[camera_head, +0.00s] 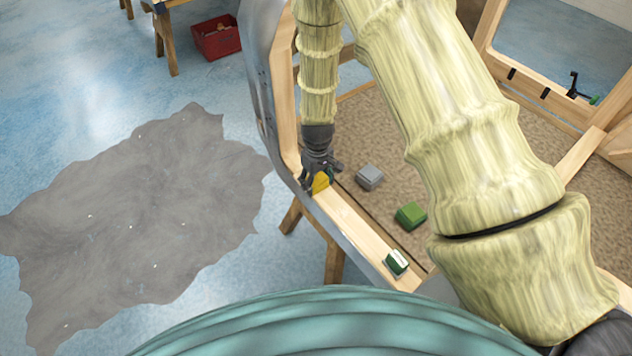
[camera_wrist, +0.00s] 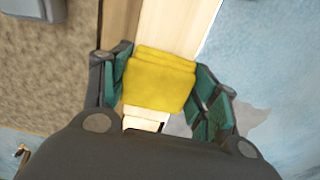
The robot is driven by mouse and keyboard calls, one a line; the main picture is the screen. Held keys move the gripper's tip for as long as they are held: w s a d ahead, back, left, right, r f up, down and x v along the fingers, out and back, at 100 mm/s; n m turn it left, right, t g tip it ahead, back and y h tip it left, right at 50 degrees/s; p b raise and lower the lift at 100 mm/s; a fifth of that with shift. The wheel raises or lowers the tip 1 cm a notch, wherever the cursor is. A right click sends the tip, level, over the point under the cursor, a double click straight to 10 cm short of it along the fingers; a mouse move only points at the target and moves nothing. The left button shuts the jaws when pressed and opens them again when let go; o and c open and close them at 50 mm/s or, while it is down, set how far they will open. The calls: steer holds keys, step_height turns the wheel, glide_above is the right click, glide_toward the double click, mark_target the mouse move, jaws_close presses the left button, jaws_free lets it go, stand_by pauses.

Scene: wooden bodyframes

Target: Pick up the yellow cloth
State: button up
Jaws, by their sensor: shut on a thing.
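The yellow cloth (camera_wrist: 158,80) is a small folded pad. In the wrist view it sits between the two green-padded fingers of my gripper (camera_wrist: 160,88), above the light wooden beam. In the head view the yellow cloth (camera_head: 321,181) shows at the tip of my gripper (camera_head: 319,174), at the left wooden edge of the frame. My gripper is shut on the cloth. The cloth's underside is hidden, so I cannot tell whether it still touches the beam.
A grey block (camera_head: 369,177) and a green block (camera_head: 411,215) lie on the brown panel to the right. A small green-and-white box (camera_head: 396,262) stands on the wooden beam (camera_head: 352,224) nearer me. A red crate (camera_head: 216,37) is on the floor, upper left.

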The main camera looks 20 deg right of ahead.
mark_target(317, 179)
steer(key=shift+r+b, duration=0.9)
steer(key=shift+r, duration=0.6)
steer(key=s+a+r+b, duration=0.1)
steer(key=s+a+b, duration=0.1)
steer(key=s, duration=0.5)
steer(key=s+a+r+b, duration=0.1)
steer(key=s+b, duration=0.1)
steer(key=s, duration=0.6)
steer(key=shift+s+a, duration=0.25)
steer(key=shift+a, duration=0.1)
